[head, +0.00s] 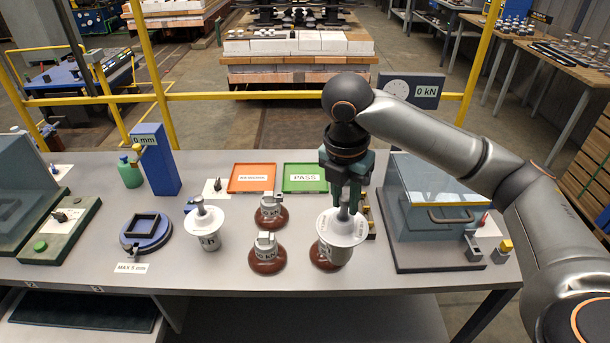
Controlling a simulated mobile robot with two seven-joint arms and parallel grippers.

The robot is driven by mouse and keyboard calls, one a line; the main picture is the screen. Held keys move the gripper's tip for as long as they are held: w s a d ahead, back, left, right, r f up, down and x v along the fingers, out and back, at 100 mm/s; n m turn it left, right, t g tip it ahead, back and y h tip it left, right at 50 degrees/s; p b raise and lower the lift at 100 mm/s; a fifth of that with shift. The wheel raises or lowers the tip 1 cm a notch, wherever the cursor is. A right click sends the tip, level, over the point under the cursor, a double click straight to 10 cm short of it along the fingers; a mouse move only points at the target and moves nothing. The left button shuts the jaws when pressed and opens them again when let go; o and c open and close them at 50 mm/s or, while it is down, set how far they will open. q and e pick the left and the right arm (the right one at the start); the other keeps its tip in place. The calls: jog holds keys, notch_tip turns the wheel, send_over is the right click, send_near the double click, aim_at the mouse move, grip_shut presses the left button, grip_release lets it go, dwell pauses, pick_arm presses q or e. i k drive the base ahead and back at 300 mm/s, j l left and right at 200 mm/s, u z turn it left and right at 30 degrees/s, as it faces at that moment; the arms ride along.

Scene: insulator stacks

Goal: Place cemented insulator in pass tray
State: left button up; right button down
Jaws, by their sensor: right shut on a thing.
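My right gripper (345,193) reaches down from the right arm and is shut on the upright pin of a white insulator (343,228). This insulator has a wide white disc and a grey cup below it. A brown insulator base (319,259) shows under and beside the cup; I cannot tell whether the two touch. A second white insulator (204,225) stands pin up at the left. Two brown insulators with grey caps, one behind (270,219) and one in front (268,262), stand between them. The green pass tray (305,178) is empty, behind these. My left gripper is not in view.
An orange tray (251,178) adjoins the pass tray on its left. A blue gauge post (157,160) and a blue ring fixture (147,232) stand farther left. A clear-lidded test box (435,205) stands right of my gripper. The table's front strip is mostly clear.

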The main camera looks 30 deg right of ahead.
aim_at(296, 178)
jog(key=i, duration=1)
